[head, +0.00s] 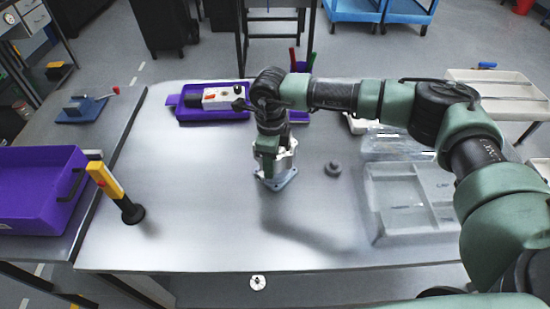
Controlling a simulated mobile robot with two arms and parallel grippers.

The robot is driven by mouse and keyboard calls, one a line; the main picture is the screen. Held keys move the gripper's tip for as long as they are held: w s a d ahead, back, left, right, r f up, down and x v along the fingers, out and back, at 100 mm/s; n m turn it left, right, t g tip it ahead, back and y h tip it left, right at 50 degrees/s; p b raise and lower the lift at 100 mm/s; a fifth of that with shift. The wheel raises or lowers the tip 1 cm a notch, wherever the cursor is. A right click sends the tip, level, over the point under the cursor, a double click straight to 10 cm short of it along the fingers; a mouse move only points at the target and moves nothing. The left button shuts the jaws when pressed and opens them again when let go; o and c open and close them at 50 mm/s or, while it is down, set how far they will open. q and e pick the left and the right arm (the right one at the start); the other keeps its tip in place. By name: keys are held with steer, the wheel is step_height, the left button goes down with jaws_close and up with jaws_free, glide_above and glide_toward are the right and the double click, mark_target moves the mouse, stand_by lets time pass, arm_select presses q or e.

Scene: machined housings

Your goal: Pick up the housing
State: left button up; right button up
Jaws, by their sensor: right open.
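The housing (284,171) is a silver machined part with a bluish flanged base, standing upright near the middle of the metal table. My right arm reaches in from the right, and my right gripper (267,167) points down at the housing's near-left side. The gripper covers part of the housing. Its jaws are open, and I cannot tell whether they touch the housing. My left gripper is not in view.
A small dark round part (333,169) lies right of the housing. A clear divided tray (408,200) is at the right, a purple tray (212,115) at the back. A yellow-and-black post (115,190) stands at the left. The table's front middle is clear.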

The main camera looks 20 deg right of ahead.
jaws_close()
steer(key=shift+r, duration=0.1)
stand_by(1.2)
steer(key=shift+w, duration=0.1)
